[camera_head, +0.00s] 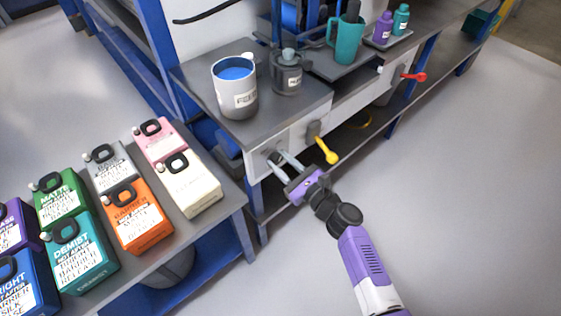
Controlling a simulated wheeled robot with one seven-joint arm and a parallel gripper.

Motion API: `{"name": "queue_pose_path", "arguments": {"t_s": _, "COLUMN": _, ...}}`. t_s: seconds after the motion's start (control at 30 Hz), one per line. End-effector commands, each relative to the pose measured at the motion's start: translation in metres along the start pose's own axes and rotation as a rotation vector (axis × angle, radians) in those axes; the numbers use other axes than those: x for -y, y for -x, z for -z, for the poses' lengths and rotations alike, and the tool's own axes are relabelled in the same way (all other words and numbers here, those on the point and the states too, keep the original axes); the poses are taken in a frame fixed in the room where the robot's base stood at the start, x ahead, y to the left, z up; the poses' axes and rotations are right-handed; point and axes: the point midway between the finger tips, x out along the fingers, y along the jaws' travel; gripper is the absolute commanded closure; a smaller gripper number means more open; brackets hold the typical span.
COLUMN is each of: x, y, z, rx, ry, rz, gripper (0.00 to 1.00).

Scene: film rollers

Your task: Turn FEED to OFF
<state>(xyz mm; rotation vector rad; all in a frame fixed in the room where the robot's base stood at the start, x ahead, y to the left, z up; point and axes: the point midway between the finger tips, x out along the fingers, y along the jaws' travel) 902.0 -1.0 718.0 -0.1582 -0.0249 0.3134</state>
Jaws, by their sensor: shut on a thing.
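My gripper (277,161) reaches from the lower right to the left end of the light front panel (257,166) under the grey bench. Its two pale fingers are closed on a small dark knob (271,157), which the fingers partly hide. A yellow-handled lever (327,151) sits just right of it on the same panel, pointing down and right. A red-handled lever (414,77) is further right along the panel. I cannot read the panel labels, so which control is FEED is not clear. The knob's exact angle cannot be told.
A white pot (235,92) of blue liquid and a grey jug (287,75) stand on the bench top above. A teal pitcher (346,42) is further back. A low table (233,201) with several coloured canisters stands at left. The floor (440,190) at right is clear.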

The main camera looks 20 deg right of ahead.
Motion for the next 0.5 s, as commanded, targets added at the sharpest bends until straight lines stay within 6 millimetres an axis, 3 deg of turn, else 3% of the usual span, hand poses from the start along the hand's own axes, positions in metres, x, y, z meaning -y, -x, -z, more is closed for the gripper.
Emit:
{"name": "queue_pose_path", "arguments": {"t_s": 0.27, "x": -0.0013, "y": 0.0003, "z": 0.0035, "rx": 0.001, "ry": 0.109, "rz": 0.0, "gripper": 1.0}}
{"name": "queue_pose_path", "arguments": {"t_s": 0.5, "x": -0.0022, "y": 0.0001, "z": 0.0047, "rx": 0.002, "ry": 0.31, "rz": 0.0, "gripper": 1.0}}
